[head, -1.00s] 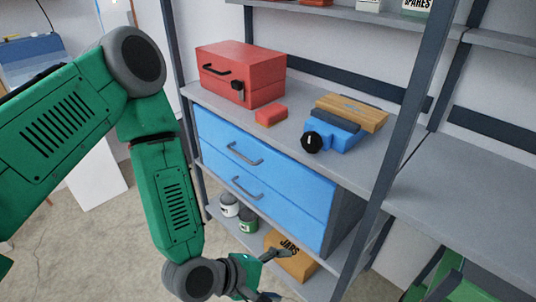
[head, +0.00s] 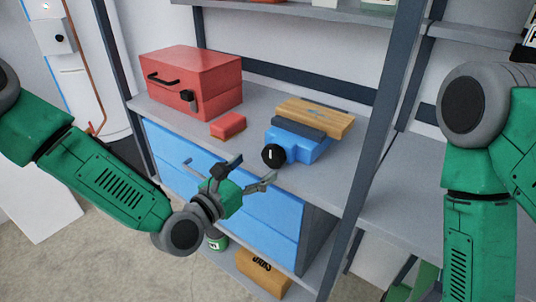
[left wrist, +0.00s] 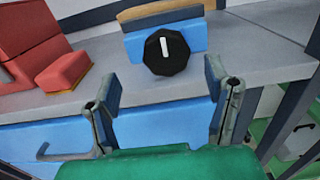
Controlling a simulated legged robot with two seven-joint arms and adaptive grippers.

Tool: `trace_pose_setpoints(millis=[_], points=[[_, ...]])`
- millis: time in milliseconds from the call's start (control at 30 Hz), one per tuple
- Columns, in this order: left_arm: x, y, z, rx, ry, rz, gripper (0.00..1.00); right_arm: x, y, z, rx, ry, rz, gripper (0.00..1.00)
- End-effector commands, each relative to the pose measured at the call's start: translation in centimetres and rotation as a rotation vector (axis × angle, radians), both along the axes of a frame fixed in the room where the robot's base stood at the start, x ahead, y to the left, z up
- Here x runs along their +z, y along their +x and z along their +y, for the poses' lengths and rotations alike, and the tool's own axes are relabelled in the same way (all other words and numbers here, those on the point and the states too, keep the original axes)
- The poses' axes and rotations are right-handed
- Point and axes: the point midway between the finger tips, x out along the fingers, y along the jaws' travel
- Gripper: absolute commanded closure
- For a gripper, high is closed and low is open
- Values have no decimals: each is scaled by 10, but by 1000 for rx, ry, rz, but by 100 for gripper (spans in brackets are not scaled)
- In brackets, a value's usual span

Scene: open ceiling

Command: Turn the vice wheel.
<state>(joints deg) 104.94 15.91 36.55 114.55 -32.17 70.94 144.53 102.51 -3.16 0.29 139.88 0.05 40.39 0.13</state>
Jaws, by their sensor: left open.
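The blue vice (head: 305,147) sits on the grey shelf top, with a wooden block (head: 315,116) on or behind it. Its black wheel (head: 273,155) with a white mark faces the front. My left gripper (head: 250,174) is open and empty, in front of the shelf edge, a little below and left of the wheel. In the left wrist view the wheel (left wrist: 166,51) is ahead, between and beyond the two open fingers (left wrist: 165,97), not touched. The white mark stands nearly upright there. My right arm shows at the right; its gripper is out of view.
A red toolbox (head: 190,80) and a small red block (head: 228,126) stand left of the vice. Blue drawers with handles (head: 237,205) lie below the shelf top. A dark rack post (head: 372,130) rises at the right. A box (head: 263,272) sits low.

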Motion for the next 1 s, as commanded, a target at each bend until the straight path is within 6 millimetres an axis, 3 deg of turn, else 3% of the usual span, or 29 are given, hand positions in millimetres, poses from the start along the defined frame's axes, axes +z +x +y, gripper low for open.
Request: trace_pose_setpoints(millis=[100, 333, 733, 900, 1000], points=[[1, 19, -17, -3, 2, -4, 29, -1, 0, 0, -1, 0, -1, 60], [0, 44, -31, -2, -1, 0, 29, -1, 0, 0, -1, -1, -1, 60], [0, 50, -36, -2, -1, 0, 29, -1, 0, 0, 0, 0, -1, 60], [0, 51, -37, -1, 0, 0, 78, -1, 0, 0, 0, 0, -1, 60], [0, 51, -37, 0, -1, -1, 78, -1, 0, 0, -1, -1, -1, 60]])
